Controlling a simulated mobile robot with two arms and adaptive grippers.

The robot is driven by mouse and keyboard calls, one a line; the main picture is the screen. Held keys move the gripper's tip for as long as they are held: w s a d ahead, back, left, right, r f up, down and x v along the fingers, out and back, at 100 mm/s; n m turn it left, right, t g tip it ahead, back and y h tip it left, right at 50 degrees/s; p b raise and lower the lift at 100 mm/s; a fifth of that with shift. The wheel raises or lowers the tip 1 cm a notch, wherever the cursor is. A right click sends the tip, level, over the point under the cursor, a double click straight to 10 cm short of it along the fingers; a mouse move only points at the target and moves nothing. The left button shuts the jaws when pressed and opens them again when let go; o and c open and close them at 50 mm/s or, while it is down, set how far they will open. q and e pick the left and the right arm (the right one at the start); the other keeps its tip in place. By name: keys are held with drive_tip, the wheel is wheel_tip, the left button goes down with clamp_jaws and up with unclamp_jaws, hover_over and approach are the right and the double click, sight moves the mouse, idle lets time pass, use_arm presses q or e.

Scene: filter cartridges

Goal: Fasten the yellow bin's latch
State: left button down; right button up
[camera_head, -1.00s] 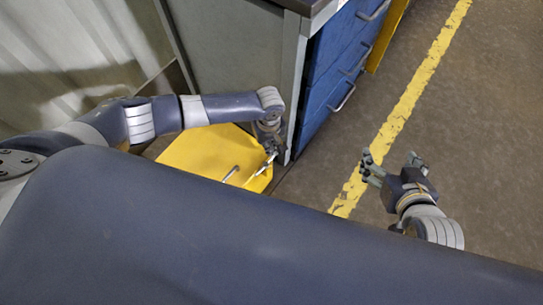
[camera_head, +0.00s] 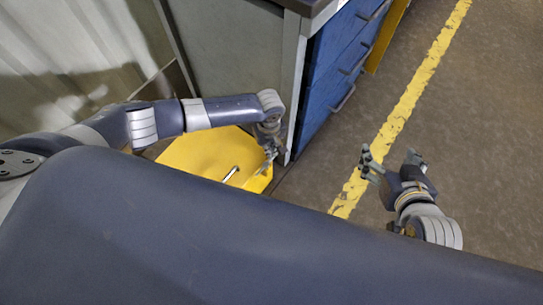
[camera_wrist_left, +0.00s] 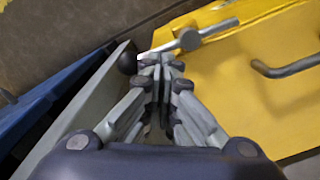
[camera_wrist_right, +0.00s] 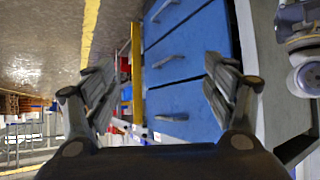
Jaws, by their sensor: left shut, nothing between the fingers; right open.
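The yellow bin (camera_head: 205,152) stands on the floor against the cabinet's side, its top partly hidden by my left arm. A bent handle (camera_head: 230,174) lies on its top. In the left wrist view, the latch, a grey lever (camera_wrist_left: 212,30) with a round pivot, sits near the bin's edge, with a black knob (camera_wrist_left: 127,57) at its far end. My left gripper (camera_head: 268,160) is shut and empty; its fingertips (camera_wrist_left: 160,62) are right at the lever beside the knob. I cannot tell whether they touch it. My right gripper (camera_head: 389,160) is open and empty over the floor.
A cabinet with blue drawers (camera_head: 335,75) and bar handles stands right beside the bin and my left gripper. It fills much of the right wrist view (camera_wrist_right: 190,75). A yellow floor line (camera_head: 400,112) runs past; the floor to the right is open.

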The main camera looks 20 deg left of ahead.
use_arm(q)
drive_tip(key=shift+r+p, duration=0.1)
drive_tip(key=shift+p, duration=0.4)
use_arm(e)
drive_tip(key=s+f+g, duration=0.1)
drive_tip(key=s+d+f, duration=0.1)
drive_tip(key=s+f+g, duration=0.1)
drive_tip(key=s, duration=0.1)
drive_tip(key=shift+s+d+g+h, duration=0.1)
drive_tip(key=shift+d+g+h, duration=0.2)
drive_tip(key=shift+h, duration=0.1)
idle(0.5)
idle(0.4)
use_arm(q)
drive_tip(key=shift+d, duration=0.15)
drive_tip(key=shift+d+p, duration=0.35)
drive_tip(key=shift+d, duration=0.25)
use_arm(e)
drive_tip(key=s, duration=0.1)
drive_tip(key=s+d+f+g, duration=0.1)
drive_tip(key=s+g, duration=0.1)
drive_tip(key=shift+s+d+f, duration=0.2)
drive_tip(key=shift+d+f, duration=0.05)
drive_tip(key=shift+f, duration=0.15)
use_arm(q)
drive_tip(key=shift+s, duration=0.1)
use_arm(e)
drive_tip(key=shift+a, duration=0.15)
